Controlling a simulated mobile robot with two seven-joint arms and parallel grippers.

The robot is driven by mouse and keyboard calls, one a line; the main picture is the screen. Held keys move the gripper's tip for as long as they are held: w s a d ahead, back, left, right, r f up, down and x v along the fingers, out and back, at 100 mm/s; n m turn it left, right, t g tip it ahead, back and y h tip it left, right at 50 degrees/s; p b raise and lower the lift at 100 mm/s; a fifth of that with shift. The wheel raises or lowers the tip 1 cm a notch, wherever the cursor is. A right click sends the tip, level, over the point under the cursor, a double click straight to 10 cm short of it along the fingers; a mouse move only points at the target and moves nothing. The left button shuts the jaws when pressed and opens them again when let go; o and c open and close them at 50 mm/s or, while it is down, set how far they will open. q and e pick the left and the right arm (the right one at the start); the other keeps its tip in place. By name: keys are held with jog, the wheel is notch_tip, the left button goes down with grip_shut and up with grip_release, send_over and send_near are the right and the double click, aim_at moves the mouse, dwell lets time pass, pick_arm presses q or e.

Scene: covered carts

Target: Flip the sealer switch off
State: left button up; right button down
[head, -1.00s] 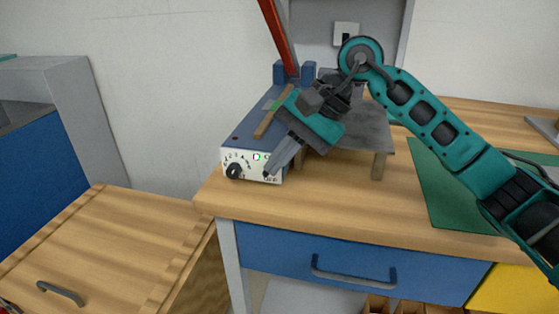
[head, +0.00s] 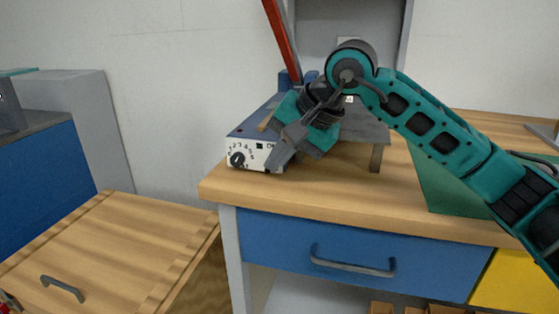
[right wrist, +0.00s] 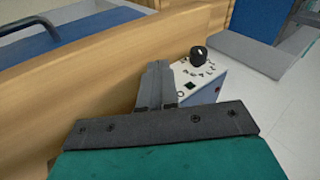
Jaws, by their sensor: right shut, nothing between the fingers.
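The sealer (head: 251,130) is a blue box on the wooden workbench, with a raised red lever arm (head: 282,42). Its white front panel (head: 236,148) has a black numbered knob (head: 237,159) and a dark square indicator (head: 260,146). The right wrist view also shows the knob (right wrist: 199,54) and the dark indicator (right wrist: 190,86). My right gripper (head: 273,170) is shut and empty, its tips at the right end of the panel. The switch is hidden behind the fingers; I cannot tell whether they touch it. My left gripper is not in view.
The workbench (head: 310,197) has a blue drawer (head: 280,241) below its front edge. A lower wooden cabinet (head: 110,240) is at left.

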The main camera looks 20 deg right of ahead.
jog(key=shift+w+d+r+p, duration=0.3)
jog(key=shift+w+d, duration=0.1)
jog(key=shift+w, duration=0.2)
pick_arm(q)
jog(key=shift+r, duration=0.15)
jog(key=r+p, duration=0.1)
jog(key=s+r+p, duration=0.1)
jog(key=p, duration=0.1)
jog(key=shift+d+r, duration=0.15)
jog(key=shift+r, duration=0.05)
pick_arm(e)
jog(key=s+a+v, duration=0.1)
jog(key=s+v, duration=0.1)
jog(key=v, duration=1.1)
jog(key=shift+s, duration=0.25)
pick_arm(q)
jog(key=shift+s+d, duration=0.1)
